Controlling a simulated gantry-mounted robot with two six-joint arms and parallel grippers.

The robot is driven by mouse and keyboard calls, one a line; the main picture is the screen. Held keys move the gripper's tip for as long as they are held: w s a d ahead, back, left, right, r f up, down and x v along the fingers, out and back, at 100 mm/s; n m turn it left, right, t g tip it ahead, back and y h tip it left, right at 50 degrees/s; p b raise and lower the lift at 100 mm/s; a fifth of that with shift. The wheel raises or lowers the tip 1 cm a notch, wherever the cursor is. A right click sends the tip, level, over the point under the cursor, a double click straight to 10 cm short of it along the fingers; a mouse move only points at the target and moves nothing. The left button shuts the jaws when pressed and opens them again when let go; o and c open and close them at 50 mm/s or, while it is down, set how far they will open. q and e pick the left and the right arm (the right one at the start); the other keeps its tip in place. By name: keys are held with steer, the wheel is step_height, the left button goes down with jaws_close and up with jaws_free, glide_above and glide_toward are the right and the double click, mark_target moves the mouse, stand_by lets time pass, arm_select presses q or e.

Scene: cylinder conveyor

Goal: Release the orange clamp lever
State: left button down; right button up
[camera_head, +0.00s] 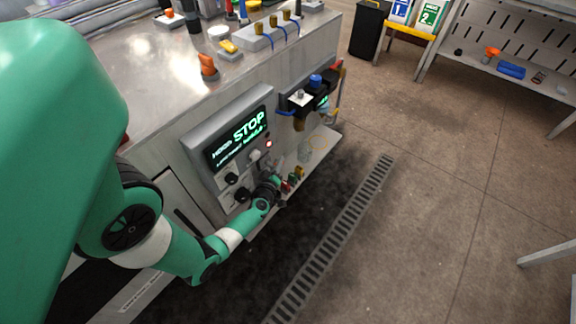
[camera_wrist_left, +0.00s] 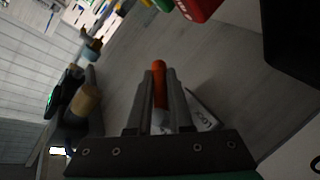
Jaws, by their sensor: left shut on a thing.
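In the left wrist view an orange lever (camera_wrist_left: 159,82) stands between the two fingers of my left gripper (camera_wrist_left: 160,85). The fingers are shut on it, and its orange tip shows above them. A pale base with dark lettering (camera_wrist_left: 205,118) lies beside and behind the right finger. In the head view my left gripper (camera_head: 280,184) is small and dark, low at the front of the machine, by the front ledge. Small red, green and orange-yellow parts (camera_head: 298,172) are close to it there; which one is the held lever I cannot tell. My right gripper is in neither view.
The machine's front panel (camera_head: 240,140) has a screen reading STOP, with black knobs below it. Another orange handle (camera_head: 208,66) stands on the machine top. A dark grate (camera_head: 335,240) runs along the floor. Open floor lies to the right.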

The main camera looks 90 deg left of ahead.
arm_select(q)
steer(key=shift+f+y+b, duration=0.1)
steer(key=shift+y+b, duration=0.5)
steer(key=shift+b, duration=0.15)
steer(key=shift+w+a+r+n+t, duration=0.1)
steer(key=shift+r+n+t, duration=0.1)
steer(key=shift+n+t, duration=0.15)
steer(key=shift+w+a+r+n+t+y+b, duration=0.15)
steer(key=shift+r+n+y, duration=0.15)
steer(key=shift+y, duration=0.4)
steer(key=shift+s+d+r+n+t+y+b, duration=0.15)
steer(key=shift+r+n+y, duration=0.2)
steer(key=shift+y, duration=0.35)
steer(key=shift+w+a+r+n+t+y+b, duration=0.15)
steer(key=shift+r+n+y, duration=0.15)
steer(key=shift+y, duration=0.4)
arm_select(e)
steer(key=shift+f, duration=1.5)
arm_select(q)
steer(key=c, duration=0.8)
jaws_free()
steer(key=shift+c, duration=0.2)
steer(key=v, duration=1.1)
steer(key=shift+d+f, duration=0.25)
steer(key=shift+d, duration=0.1)
